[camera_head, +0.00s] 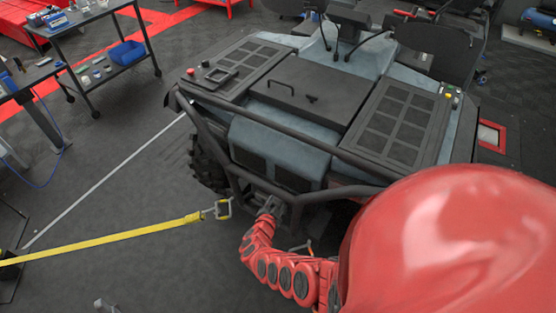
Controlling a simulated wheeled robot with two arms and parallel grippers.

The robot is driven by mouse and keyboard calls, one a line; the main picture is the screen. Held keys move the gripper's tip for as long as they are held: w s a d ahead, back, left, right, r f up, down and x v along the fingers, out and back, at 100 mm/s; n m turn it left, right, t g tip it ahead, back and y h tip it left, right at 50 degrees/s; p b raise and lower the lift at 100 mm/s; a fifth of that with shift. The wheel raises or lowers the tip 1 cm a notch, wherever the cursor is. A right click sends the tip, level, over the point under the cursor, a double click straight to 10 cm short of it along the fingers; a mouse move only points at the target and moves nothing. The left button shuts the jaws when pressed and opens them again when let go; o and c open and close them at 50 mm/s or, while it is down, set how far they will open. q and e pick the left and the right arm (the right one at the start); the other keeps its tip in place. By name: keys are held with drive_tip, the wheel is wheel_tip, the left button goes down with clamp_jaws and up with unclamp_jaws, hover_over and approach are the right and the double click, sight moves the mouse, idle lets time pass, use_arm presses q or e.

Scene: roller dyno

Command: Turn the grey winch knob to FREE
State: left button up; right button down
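My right gripper (272,205), dark grey on a red arm, reaches in under the front bar of the dark off-road vehicle (277,150). Its fingertips are at the winch area below the bumper, and their opening is too small to read. The grey winch knob cannot be made out; the gripper and bumper cover that spot. A small grey piece at the bottom left edge may be the tip of my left gripper (106,305); its opening does not show.
A yellow strap (110,242) with a metal hook (222,209) stretches from the left towards the vehicle's front. A small orange piece (310,247) shows behind my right arm. A trolley with a blue bin (126,53) stands upper left. The floor between is mostly clear.

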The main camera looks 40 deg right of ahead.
drive_tip(key=shift+d+r, duration=0.2)
drive_tip(key=shift+c, duration=2.2)
unclamp_jaws()
drive_tip(key=shift+o, duration=0.5)
drive_tip(key=shift+s+a, duration=0.1)
drive_tip(key=shift+f, duration=0.1)
drive_tip(key=v, duration=1.7)
drive_tip(key=shift+a, duration=0.15)
drive_tip(key=shift+s, duration=0.15)
